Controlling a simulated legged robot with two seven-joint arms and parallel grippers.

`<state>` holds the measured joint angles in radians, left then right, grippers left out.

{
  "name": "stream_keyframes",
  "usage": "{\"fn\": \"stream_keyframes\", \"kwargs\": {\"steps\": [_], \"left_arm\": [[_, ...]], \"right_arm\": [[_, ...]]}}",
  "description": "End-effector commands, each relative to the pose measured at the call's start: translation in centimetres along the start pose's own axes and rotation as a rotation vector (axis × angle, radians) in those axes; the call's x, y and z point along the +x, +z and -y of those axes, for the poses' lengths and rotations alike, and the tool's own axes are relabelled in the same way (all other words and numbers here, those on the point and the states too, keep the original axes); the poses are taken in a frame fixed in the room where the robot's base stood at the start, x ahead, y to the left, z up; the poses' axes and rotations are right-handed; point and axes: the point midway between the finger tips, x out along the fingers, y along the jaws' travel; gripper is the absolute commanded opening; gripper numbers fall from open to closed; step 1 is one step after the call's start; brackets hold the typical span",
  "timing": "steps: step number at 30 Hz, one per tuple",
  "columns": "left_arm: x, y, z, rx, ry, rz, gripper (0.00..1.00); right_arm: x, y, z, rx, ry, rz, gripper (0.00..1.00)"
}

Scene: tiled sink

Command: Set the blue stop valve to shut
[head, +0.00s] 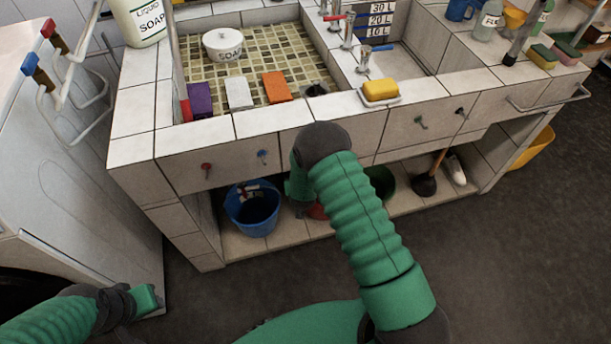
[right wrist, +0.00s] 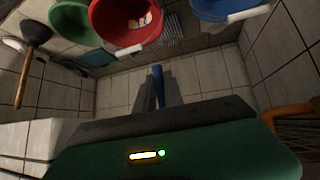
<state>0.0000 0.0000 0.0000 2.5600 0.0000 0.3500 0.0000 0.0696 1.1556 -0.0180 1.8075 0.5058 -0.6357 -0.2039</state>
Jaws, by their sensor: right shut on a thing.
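In the right wrist view, a narrow blue handle (right wrist: 158,78) stands between the two grey fingers of my right gripper (right wrist: 160,90). I take it for the blue stop valve's handle. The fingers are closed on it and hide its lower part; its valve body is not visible. In the head view my right gripper (head: 297,188) is at the opening under the sink front, mostly hidden by my forearm. My left gripper (head: 146,298) is low at the left, away from the sink; its finger gap cannot be made out.
A blue bucket (head: 252,208) stands on the lower shelf left of my right gripper. Red (right wrist: 125,22) and green (right wrist: 75,35) buckets and a plunger (head: 425,184) are also there. Small red (head: 206,168) and blue (head: 262,156) knobs sit on the front panel.

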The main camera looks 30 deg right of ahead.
Motion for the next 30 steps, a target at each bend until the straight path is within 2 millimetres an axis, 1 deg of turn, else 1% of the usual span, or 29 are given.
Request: {"fn": "stream_keyframes", "kwargs": {"steps": [1, 7, 22, 23, 27, 30], "left_arm": [[-0.01, 0.0, 0.0, 0.0, 0.0, 0.0, 0.36], [-0.06, -0.01, 0.0, 0.0, 0.0, 0.0, 0.36], [-0.07, -0.02, 0.0, 0.0, 0.0, 0.0, 0.36], [-0.07, -0.02, 0.0, 0.0, 0.0, 0.0, 0.36], [-0.07, -0.02, 0.0, 0.0, 0.0, 0.0, 0.36], [-0.08, -0.02, 0.0, 0.0, 0.0, 0.0, 0.36]], "right_arm": [[-0.03, 0.34, 0.16, 0.013, -0.016, 0.011, 0.0], [-0.05, 0.33, 0.48, 0.051, -0.055, 0.021, 0.0], [-0.06, 0.27, 0.62, 0.063, -0.067, 0.023, 0.0], [-0.06, 0.27, 0.62, 0.063, -0.067, 0.023, 0.15], [-0.07, 0.19, 0.56, 0.063, -0.066, 0.021, 0.34], [-0.09, 0.12, 0.51, 0.063, -0.066, 0.019, 0.34]]}}
